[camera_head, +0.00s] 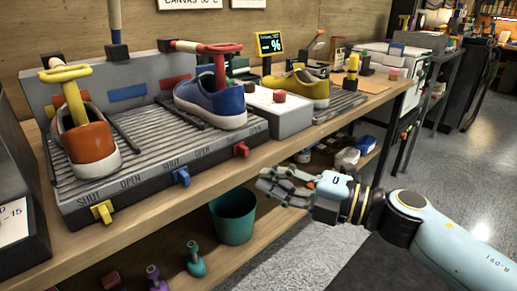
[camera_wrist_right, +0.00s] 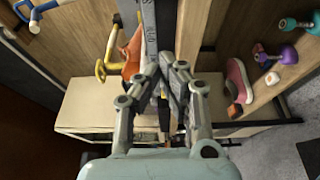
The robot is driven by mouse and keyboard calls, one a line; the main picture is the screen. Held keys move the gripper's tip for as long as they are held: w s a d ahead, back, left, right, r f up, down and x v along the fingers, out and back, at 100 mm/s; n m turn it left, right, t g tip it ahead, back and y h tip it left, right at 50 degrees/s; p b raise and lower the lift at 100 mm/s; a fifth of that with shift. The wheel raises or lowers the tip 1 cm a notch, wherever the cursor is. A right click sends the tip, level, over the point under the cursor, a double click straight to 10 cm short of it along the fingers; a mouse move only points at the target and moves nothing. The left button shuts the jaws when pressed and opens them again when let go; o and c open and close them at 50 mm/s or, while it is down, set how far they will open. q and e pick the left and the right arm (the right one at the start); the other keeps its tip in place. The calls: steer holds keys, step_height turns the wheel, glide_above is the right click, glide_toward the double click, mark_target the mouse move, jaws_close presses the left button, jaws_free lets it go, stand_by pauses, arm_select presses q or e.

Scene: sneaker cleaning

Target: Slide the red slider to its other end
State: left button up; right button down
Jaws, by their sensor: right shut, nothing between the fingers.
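The red slider (camera_head: 241,149) sits on the front edge of the grey ribbed rack (camera_head: 150,178), left of the right-hand OPEN label. My right gripper (camera_head: 266,182) is below and slightly right of it, in front of the bench edge, apart from it. Its fingers are closed and empty. In the right wrist view the closed fingers (camera_wrist_right: 163,68) partly cover a grey strip with lettering; I cannot make out the red slider there. The yellow slider (camera_head: 102,211) and blue slider (camera_head: 181,176) sit further left on the same edge. My left gripper is out of view.
An orange sneaker (camera_head: 88,145) and a blue sneaker (camera_head: 213,103) stand on the rack. A grey box (camera_head: 280,112) and a yellow sneaker (camera_head: 300,90) are to the right. A teal bin (camera_head: 232,217) is under the bench. The floor at right is open.

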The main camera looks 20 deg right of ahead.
mark_target(222, 151)
steer(key=x, duration=1)
steer(key=shift+w+a+r, duration=0.1)
steer(key=shift+a+r, duration=0.05)
steer(key=shift+a, duration=0.1)
steer(key=d, duration=0.3)
steer(key=shift+w+b, duration=0.3)
steer(key=shift+w+d, duration=0.2)
steer(key=shift+d, duration=0.3)
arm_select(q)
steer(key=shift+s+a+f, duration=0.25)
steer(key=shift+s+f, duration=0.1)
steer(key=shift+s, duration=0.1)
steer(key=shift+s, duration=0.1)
